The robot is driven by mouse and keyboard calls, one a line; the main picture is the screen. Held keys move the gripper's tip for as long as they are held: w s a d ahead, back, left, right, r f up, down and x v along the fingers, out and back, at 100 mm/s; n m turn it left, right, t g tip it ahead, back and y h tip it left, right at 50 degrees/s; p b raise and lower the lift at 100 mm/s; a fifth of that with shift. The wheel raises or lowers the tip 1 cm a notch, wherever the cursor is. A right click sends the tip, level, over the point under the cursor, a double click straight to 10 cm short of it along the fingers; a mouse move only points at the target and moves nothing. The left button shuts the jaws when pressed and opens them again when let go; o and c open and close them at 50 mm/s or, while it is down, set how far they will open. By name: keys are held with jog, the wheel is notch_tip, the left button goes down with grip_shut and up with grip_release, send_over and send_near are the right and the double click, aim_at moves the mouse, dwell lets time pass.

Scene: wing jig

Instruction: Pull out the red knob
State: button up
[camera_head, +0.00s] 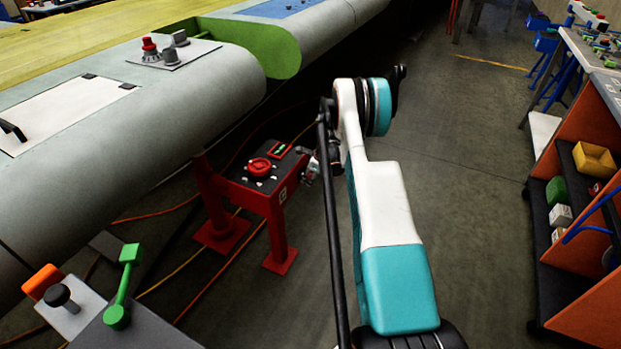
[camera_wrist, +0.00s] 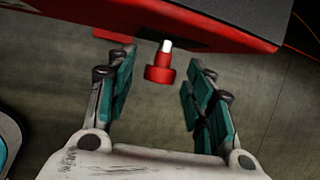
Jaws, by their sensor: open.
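In the wrist view, a red knob (camera_wrist: 160,69) with a short white shaft sticks out from the edge of a red-sided box. My gripper (camera_wrist: 164,84) is open, with one teal-padded finger on each side of the knob and visible gaps between. Nothing is held. In the head view, my gripper (camera_head: 312,164) is at the right side of the red stand (camera_head: 276,215), partly hidden by my arm. I cannot make out this knob there.
A red round handle (camera_head: 260,167) sits on top of the stand. Another red knob (camera_head: 149,45) is on a plate on the grey wing (camera_head: 170,90). A green lever (camera_head: 123,285) stands at lower left. Cables cross the floor. An orange shelf unit (camera_head: 585,215) is at right.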

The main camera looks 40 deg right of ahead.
jog(key=shift+w+f, duration=0.1)
jog(key=shift+f, duration=0.1)
grip_shut()
jog(key=shift+s+d, duration=0.35)
jog(key=shift+s, duration=0.45)
jog(key=shift+s+d, duration=0.3)
jog(key=shift+s, duration=0.45)
grip_release()
jog(key=shift+s, duration=0.1)
